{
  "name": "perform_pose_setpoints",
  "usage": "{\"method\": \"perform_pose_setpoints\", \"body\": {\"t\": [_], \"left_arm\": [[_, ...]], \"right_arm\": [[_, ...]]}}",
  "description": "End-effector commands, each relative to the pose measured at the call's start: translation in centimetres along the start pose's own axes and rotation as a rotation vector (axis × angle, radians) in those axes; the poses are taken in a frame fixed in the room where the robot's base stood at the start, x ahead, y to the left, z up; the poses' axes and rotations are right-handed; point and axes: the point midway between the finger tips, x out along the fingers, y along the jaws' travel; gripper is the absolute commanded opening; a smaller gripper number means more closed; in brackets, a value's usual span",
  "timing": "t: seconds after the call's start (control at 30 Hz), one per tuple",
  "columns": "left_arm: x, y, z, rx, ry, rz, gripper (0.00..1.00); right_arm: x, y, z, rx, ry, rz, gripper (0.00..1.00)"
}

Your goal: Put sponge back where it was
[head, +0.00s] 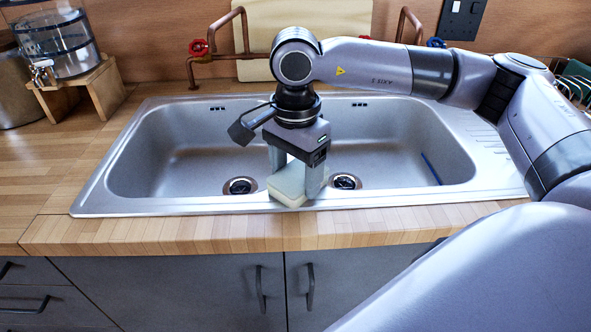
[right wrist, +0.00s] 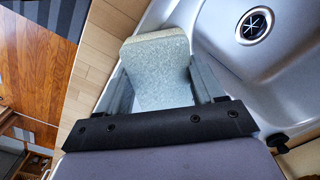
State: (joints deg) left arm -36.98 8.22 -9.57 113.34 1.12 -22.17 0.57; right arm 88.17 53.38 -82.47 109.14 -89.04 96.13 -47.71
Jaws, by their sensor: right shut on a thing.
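The sponge (head: 288,184) is a pale, greenish-white block at the front rim of the sink, between the two drains. My right gripper (head: 297,180) reaches down from above and is shut on the sponge, with one finger on each side. In the right wrist view the sponge (right wrist: 157,72) sits between the two fingers of the right gripper (right wrist: 165,85). I cannot tell whether its underside touches the rim. The metal sink (head: 210,150) lies under and behind it. My left gripper is not in view.
A wooden counter (head: 150,234) runs along the front. A glass dispenser (head: 58,45) on a wooden stand (head: 80,92) is at the left. Copper pipes with a red tap handle (head: 198,47) and a wooden board (head: 290,18) stand behind. The left basin is clear.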

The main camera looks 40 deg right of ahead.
Motion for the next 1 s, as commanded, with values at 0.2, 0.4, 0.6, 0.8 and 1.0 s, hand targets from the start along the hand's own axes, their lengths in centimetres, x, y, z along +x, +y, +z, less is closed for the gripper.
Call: {"method": "perform_pose_setpoints", "body": {"t": [0.2, 0.4, 0.6, 0.8, 1.0], "left_arm": [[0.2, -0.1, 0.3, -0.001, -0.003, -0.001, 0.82], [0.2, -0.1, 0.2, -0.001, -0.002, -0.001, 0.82], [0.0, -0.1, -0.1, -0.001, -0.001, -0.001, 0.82], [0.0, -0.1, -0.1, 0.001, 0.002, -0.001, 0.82], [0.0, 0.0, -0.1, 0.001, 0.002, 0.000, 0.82]], "right_arm": [[0.3, 0.0, 0.0, 0.000, 0.000, 0.000, 0.84], [0.2, 0.0, 0.0, 0.000, 0.000, 0.000, 0.93], [-0.1, 0.0, 0.0, 0.000, 0.000, -0.001, 0.93], [-3.0, -0.1, 0.0, 0.000, 0.000, -0.006, 0.93], [-7.5, -0.1, 0.1, -0.001, -0.001, -0.005, 0.93]]}}
